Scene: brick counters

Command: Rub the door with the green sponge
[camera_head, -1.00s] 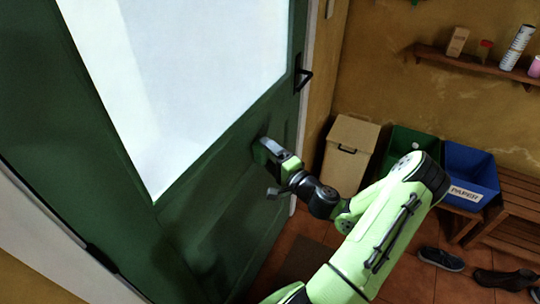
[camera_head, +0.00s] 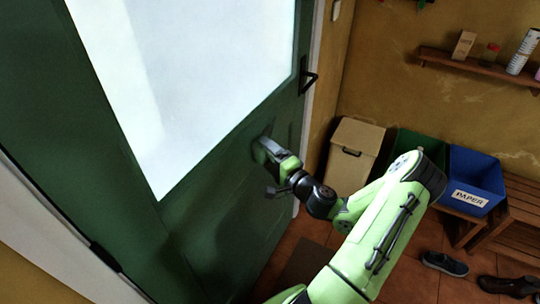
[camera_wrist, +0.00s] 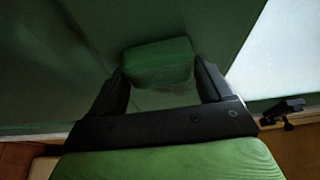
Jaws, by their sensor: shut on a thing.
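The dark green door (camera_head: 205,235) with a large pale glass pane fills the left of the head view. My gripper (camera_head: 264,149) is up against the door's lower panel, below and right of the pane. In the wrist view my gripper (camera_wrist: 160,85) is shut on the green sponge (camera_wrist: 158,62), which sits between its two dark fingers. The sponge's far face is turned to the door and appears to meet it; the exact contact is hidden. In the head view the sponge (camera_head: 257,154) is mostly hidden by the gripper.
A black door handle (camera_head: 308,80) is on the door's right edge. A tan bin (camera_head: 352,150), a green bin and a blue paper bin (camera_head: 474,178) stand at the right by a wooden bench. Shoes (camera_head: 445,263) lie on the tiled floor. A wall shelf (camera_head: 480,68) holds small items.

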